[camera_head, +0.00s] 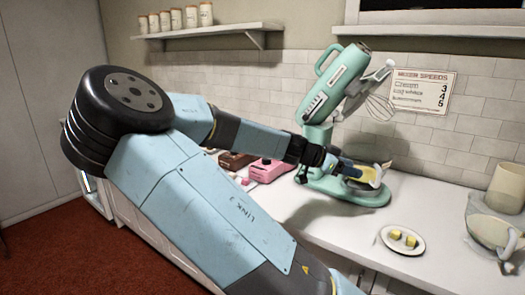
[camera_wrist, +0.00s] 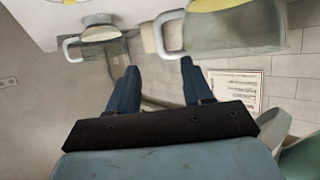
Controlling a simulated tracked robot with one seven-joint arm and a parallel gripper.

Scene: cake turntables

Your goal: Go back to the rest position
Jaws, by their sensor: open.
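My gripper (camera_wrist: 162,85) shows in the wrist view with its two dark blue fingers apart and nothing between them. In the head view my arm reaches across the scene, and my gripper (camera_head: 371,174) is low in front of the mint green stand mixer (camera_head: 325,97), over the mixer's base. Its fingertips are small there, and I cannot tell whether they touch anything. The mixer's head is tilted up, with a wire whisk (camera_head: 380,107) hanging from it.
A white plate (camera_head: 388,241) with yellow pieces sits on the counter (camera_head: 345,250). A glass jug (camera_head: 490,228) and a cream canister (camera_head: 507,187) stand at the right. A pink box (camera_head: 268,171) lies behind my arm. A shelf (camera_head: 205,33) of jars and a mixer-speed sign (camera_head: 421,91) are on the wall.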

